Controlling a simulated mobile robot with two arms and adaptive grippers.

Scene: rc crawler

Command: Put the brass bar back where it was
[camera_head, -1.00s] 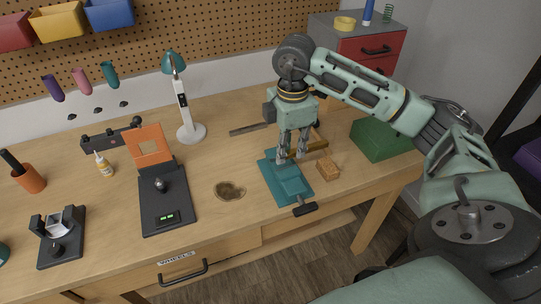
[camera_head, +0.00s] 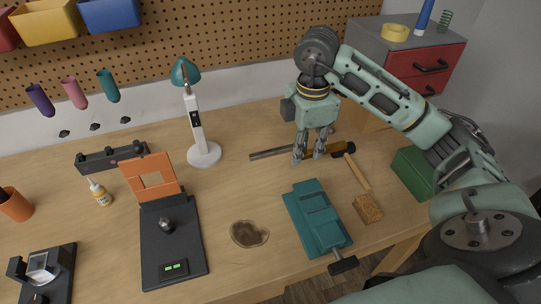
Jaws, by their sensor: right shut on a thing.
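My right gripper (camera_head: 308,154) points down over the back of the bench, behind the teal vise (camera_head: 318,218), and is shut. What it holds is small and almost wholly hidden by the fingers; I take it to be the brass bar, though I cannot make out its shape. I cannot tell whether it touches the bench. The vise lies clear of the gripper, its dark handle toward the front edge. My left gripper is not in view.
A flat greyish bar (camera_head: 271,153) lies left of the fingers; a hammer (camera_head: 358,173) lies to their right. A wooden block (camera_head: 368,208) and green box (camera_head: 414,172) are at right. A lamp (camera_head: 204,154) and black stand (camera_head: 172,240) are at left. A stain (camera_head: 249,234) marks the bench.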

